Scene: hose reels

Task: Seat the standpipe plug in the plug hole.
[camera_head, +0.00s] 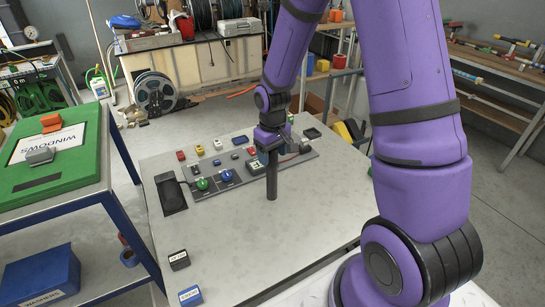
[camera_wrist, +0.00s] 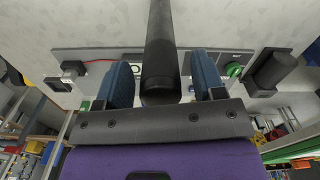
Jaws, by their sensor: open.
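A dark upright pipe (camera_head: 272,178), which looks like the standpipe plug, stands below my gripper (camera_head: 270,140) over the grey bench top (camera_head: 235,240). In the wrist view the pipe (camera_wrist: 160,55) runs between my two blue fingers, with a gap on each side. My gripper is open around it. Whether its lower end touches the bench is unclear. I cannot pick out the plug hole for certain; the pipe and my arm cover part of the panel.
A grey panel (camera_head: 236,178) with coloured buttons lies behind the pipe. A black block (camera_head: 172,193) stands at its left end. Two small labelled blocks, black (camera_head: 179,260) and blue (camera_head: 190,296), sit at the front left. A green-topped cart (camera_head: 85,165) stands left. The front bench top is mostly clear.

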